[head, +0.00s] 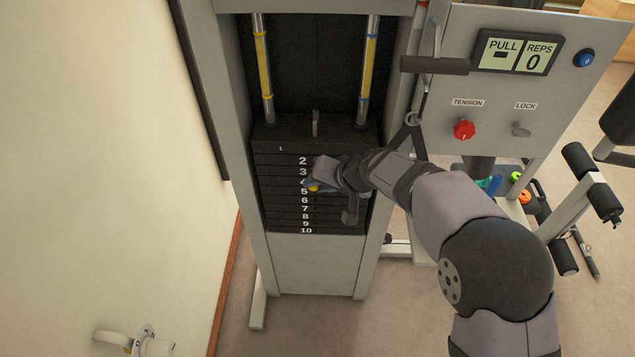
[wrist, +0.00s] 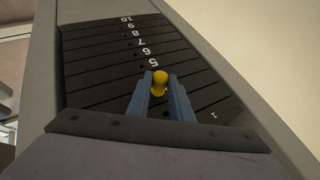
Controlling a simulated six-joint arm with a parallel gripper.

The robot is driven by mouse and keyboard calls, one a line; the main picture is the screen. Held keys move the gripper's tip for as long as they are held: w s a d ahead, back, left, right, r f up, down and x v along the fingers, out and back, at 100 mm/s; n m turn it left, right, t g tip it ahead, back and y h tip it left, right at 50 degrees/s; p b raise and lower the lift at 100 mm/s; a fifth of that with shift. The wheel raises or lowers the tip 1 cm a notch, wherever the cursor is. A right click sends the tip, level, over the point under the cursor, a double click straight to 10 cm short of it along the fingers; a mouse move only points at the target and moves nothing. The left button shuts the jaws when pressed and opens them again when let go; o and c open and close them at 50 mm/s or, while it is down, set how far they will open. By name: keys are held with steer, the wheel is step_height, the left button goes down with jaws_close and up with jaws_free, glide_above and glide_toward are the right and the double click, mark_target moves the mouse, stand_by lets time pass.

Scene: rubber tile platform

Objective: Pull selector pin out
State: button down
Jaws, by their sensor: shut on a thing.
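The selector pin's yellow knob (wrist: 160,82) shows between the two blue-grey fingertips of my gripper (wrist: 160,92) in the wrist view. My gripper is shut on the knob, in front of the numbered weight stack (wrist: 100,65). In the head view my gripper (head: 314,187) is at the stack near the plates marked 4 and 5, with a bit of yellow showing at its tip. The stack (head: 285,215) has black plates numbered 1 to 10. The pin's shaft is hidden, so I cannot tell how deep it sits.
Grey frame uprights (head: 250,150) stand on both sides of the stack. A panel (head: 530,85) at the right carries a display, a red tension knob (head: 464,129) and a lock lever (head: 521,129). A black handle (head: 435,65) hangs near the right upright. A wall is at the left.

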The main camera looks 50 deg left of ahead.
steer(key=shift+s+d+f+b, duration=0.1)
steer(key=shift+s+d+b, duration=1.4)
steer(key=shift+s+b, duration=0.05)
steer(key=shift+s+d, duration=0.1)
steer(key=w+d+n+p, duration=0.1)
steer(key=w+d, duration=0.6)
steer(key=w+d+n+h+p, duration=0.1)
steer(key=w+d, duration=0.6)
steer(key=d, duration=0.1)
steer(key=w+d+n+t+h+p, duration=0.1)
steer(key=w+d+n+p, duration=0.1)
steer(key=w+d, duration=0.5)
steer(key=shift+w+d+f, duration=0.15)
steer(key=shift+d+f, duration=0.15)
steer(key=shift+f, duration=0.1)
steer(key=w+d+n+p, duration=0.1)
steer(key=w+d, duration=0.3)
steer(key=d, duration=0.8)
steer(key=shift+d+f+n+t+h, duration=0.3)
steer(key=shift+n+t+h, duration=0.1)
steer(key=shift+n, duration=0.2)
steer(key=shift+f, duration=0.1)
